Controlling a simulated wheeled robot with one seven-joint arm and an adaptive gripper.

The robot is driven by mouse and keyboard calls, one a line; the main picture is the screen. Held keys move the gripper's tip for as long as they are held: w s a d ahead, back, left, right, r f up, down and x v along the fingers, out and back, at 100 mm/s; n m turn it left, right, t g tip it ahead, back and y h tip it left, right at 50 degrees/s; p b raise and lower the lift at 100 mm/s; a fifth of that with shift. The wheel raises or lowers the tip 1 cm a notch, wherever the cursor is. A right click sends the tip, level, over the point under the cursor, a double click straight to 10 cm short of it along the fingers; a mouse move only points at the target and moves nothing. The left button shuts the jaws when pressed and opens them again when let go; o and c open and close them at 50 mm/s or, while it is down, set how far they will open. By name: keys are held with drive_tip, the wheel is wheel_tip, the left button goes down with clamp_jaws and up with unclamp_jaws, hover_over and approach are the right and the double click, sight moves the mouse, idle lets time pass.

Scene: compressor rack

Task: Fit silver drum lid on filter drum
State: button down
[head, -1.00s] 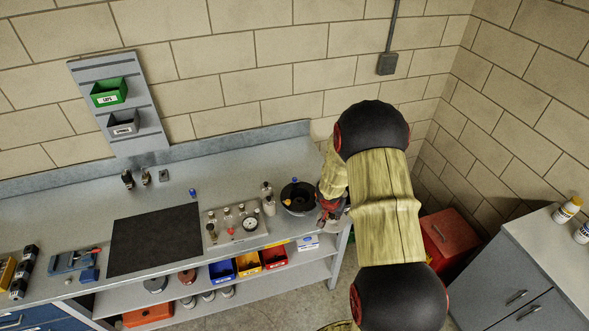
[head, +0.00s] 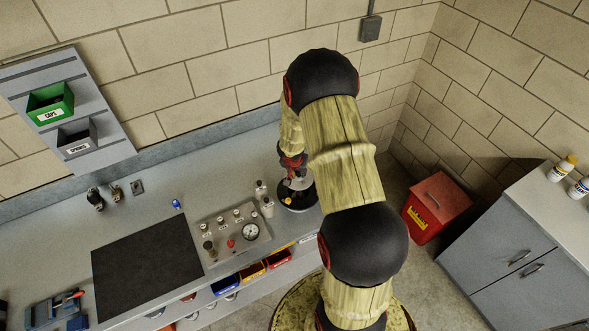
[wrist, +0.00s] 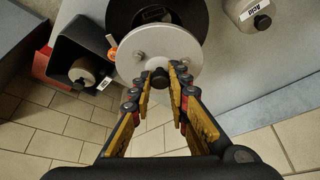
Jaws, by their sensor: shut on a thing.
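The silver drum lid (wrist: 160,48) is a flat pale disc with a dark knob (wrist: 160,78). My gripper (wrist: 162,74) is shut on this knob in the wrist view. Beyond the lid is the dark, round filter drum (wrist: 117,14), partly covered by the lid. In the head view, my gripper (head: 294,166) holds the lid (head: 298,183) over the far part of the drum (head: 297,203). The lid looks off-centre on the drum. I cannot tell whether they touch.
A gauge panel (head: 232,235) and small bottles (head: 267,206) stand left of the drum. A black mat (head: 147,262) lies further left. Coloured bins (head: 252,271) sit below the bench edge. A red box (head: 437,203) stands on the floor at right.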

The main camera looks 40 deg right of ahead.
sight(299, 178)
drive_tip(key=shift+f+b, duration=1.65)
drive_tip(key=shift+b, duration=0.4)
drive_tip(key=shift+s+p, duration=0.1)
drive_tip(key=shift+p, duration=0.3)
drive_tip(key=shift+f, duration=0.15)
drive_tip(key=shift+f, duration=0.35)
drive_tip(key=shift+f+b, duration=0.3)
drive_tip(key=shift+b, duration=0.05)
drive_tip(key=shift+f+b, duration=0.85)
drive_tip(key=shift+f, duration=0.35)
drive_tip(key=shift+f, duration=0.4)
